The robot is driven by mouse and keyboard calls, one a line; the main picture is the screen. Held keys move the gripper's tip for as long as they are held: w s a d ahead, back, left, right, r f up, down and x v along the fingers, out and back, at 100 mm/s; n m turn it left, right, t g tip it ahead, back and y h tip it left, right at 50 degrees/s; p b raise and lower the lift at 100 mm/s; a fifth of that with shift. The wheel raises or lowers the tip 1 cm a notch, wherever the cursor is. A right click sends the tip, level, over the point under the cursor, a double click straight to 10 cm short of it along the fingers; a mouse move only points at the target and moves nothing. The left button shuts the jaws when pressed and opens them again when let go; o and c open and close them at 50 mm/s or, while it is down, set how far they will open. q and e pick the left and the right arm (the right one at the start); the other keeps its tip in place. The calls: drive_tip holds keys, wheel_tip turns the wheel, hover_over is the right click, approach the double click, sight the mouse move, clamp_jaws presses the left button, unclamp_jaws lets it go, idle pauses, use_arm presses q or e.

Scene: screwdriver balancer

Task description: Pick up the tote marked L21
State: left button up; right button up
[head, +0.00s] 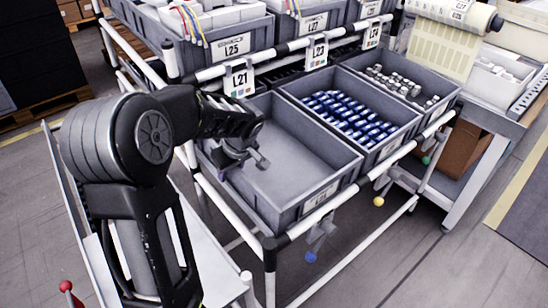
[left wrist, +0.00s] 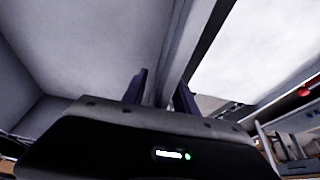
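The tote L21 (head: 325,157) is a grey, empty open bin at the left end of the front row. A card reading L21 (head: 239,79) hangs on the rail behind it. My left gripper (head: 243,158) is at the left part of this tote. In the left wrist view, the dark fingers of my left gripper (left wrist: 163,88) stand on either side of a grey tote wall (left wrist: 181,55). Any gap between fingers and wall is too small to judge. The arm hides the tote's left rear corner in the head view. My right gripper is not in view.
A tote of blue parts (head: 350,118) stands directly right of L21, then a tote of grey parts (head: 403,84). White rails (head: 345,222) frame the rack front. Totes such as L25 (head: 238,45) stand on a higher level behind. A side table (head: 490,115) stands at right.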

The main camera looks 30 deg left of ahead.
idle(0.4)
use_arm(q)
clamp_jaws()
drive_tip(key=shift+w+r, duration=0.1)
idle(1.2)
